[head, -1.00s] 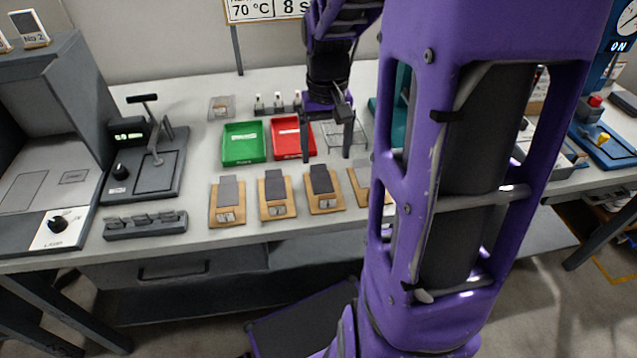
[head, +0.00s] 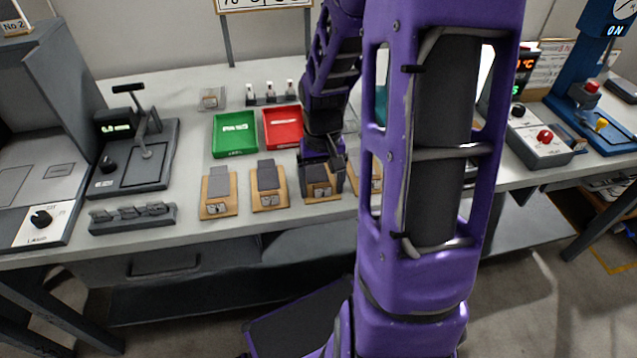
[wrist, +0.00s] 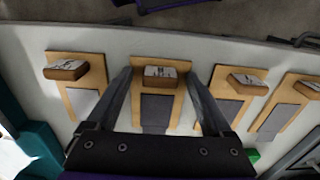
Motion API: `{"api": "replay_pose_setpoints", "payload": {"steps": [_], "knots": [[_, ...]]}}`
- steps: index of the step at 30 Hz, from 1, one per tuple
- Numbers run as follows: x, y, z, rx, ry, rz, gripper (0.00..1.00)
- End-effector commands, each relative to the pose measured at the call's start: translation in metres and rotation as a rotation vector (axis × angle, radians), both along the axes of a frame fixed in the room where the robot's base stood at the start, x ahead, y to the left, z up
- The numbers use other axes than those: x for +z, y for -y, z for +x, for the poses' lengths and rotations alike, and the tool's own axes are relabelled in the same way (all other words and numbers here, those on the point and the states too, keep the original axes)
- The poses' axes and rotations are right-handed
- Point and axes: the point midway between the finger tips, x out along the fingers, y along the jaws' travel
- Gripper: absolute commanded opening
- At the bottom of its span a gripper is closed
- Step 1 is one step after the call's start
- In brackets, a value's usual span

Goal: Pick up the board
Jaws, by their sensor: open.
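My gripper (head: 322,176) is open over the third board from the left (head: 311,198) in the head view. In the wrist view, my gripper's fingers (wrist: 158,78) stand on either side of that board (wrist: 155,60), with its block (wrist: 160,77) between them. I cannot tell whether the fingers touch the board. My arm partly hides the rightmost board (head: 368,207) in the head view.
The neighbouring board (head: 270,203) lies close to the left. A green tray (head: 234,151) and a red tray (head: 284,143) sit behind the row. A lever device (head: 135,165) stands at the left, a control box with a red knob (head: 541,150) at the right.

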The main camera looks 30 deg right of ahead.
Motion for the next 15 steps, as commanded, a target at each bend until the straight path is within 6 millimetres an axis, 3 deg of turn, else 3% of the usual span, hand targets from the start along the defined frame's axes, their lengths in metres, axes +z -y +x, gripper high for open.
{"api": "replay_pose_setpoints", "payload": {"steps": [5, 6, 15], "knots": [[0.0002, 0.0000, 0.0001, 0.000, 0.000, 0.000, 0.85], [0.0002, 0.0000, 0.0000, 0.000, 0.000, 0.000, 0.81], [0.0003, 0.0000, 0.0000, 0.000, 0.000, 0.000, 0.27]]}}
